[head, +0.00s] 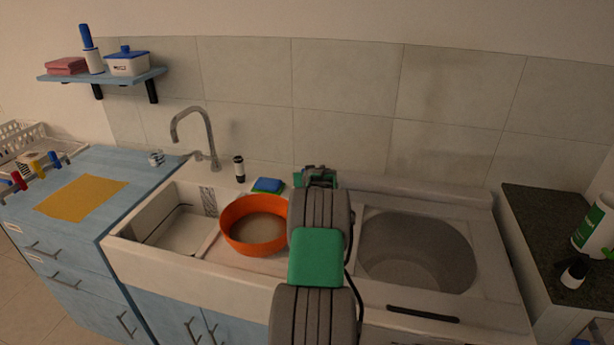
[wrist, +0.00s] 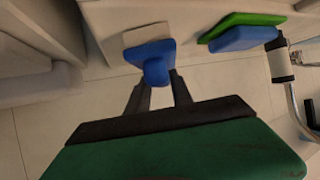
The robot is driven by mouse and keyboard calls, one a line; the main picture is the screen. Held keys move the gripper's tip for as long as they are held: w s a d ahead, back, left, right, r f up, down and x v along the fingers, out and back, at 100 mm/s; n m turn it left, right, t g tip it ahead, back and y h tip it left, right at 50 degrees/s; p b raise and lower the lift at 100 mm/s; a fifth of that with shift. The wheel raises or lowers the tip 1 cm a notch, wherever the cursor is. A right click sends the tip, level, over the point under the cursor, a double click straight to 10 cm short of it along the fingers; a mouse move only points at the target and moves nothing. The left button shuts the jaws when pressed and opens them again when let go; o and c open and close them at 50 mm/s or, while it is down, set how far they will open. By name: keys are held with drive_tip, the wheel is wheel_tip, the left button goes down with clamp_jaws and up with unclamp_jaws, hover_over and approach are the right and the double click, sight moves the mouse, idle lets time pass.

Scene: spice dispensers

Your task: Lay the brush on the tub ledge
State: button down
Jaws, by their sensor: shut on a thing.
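My gripper (head: 318,175) reaches over the back of the sink unit, beyond the orange tub (head: 254,224). In the wrist view my gripper (wrist: 162,82) is shut on the blue part of a brush (wrist: 156,62). A pale block, perhaps its bristles, shows at the brush's far end. The brush is hidden behind my arm in the head view. The pale back ledge (head: 223,178) runs along the tiled wall; it shows near the brush in the wrist view (wrist: 105,22). I cannot tell whether the brush touches it.
A blue and green sponge (head: 267,185) lies on the ledge left of my gripper. A dark bottle with a white band (head: 239,168) and the tap (head: 208,140) stand farther left. A round basin (head: 417,250) is at right. The tiled wall (head: 345,80) is close behind.

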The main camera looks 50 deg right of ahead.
drive_tip(key=shift+f, duration=0.15)
drive_tip(key=c, duration=1.1)
unclamp_jaws()
